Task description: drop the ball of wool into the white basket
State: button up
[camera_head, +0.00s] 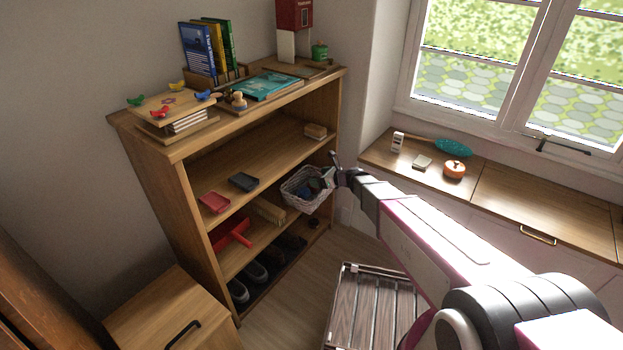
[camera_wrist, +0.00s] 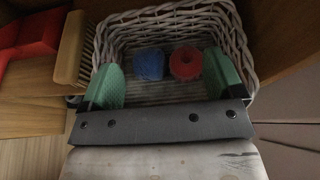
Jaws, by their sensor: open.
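The white wicker basket (camera_head: 293,199) sits on a middle shelf at the right end of the bookcase; its woven wall (camera_wrist: 180,17) fills the upper wrist view. A blue ball (camera_wrist: 149,64) and a red ball (camera_wrist: 185,63) lie side by side inside it. The blue one looks like wool; the red one's material is unclear. My gripper (camera_head: 331,170) is at the basket's right side in the head view. In the wrist view, its two green fingers (camera_wrist: 164,66) are spread wide over the basket, with the balls beyond and between them. Nothing is held.
A brush (camera_head: 268,210) stands just left of the basket, with a red dustpan (camera_head: 232,232) beyond it. The bookcase (camera_head: 178,192) has a shelf close above the basket. Shoes are on the bottom shelf. A slatted crate (camera_head: 373,308) stands on the floor in front.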

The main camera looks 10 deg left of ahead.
jog(key=s+d+r+n+g+h, duration=0.1)
jog(key=s+d+n+h, duration=0.3)
jog(key=d, duration=0.9)
jog(key=s+d+r+n+g+h, duration=0.2)
jog(key=s+d+n, duration=0.7)
jog(key=d, duration=0.5)
jog(key=s+d+r+n+g+h, duration=0.1)
jog(key=s+d+r+n+h, duration=0.3)
jog(key=d, duration=1)
jog(key=s+n+h, duration=0.2)
jog(key=s+n, duration=0.1)
jog(key=n, duration=0.1)
jog(key=shift+s+n+h, duration=0.25)
jog(key=shift+n+h, duration=0.05)
jog(key=shift+n, duration=0.1)
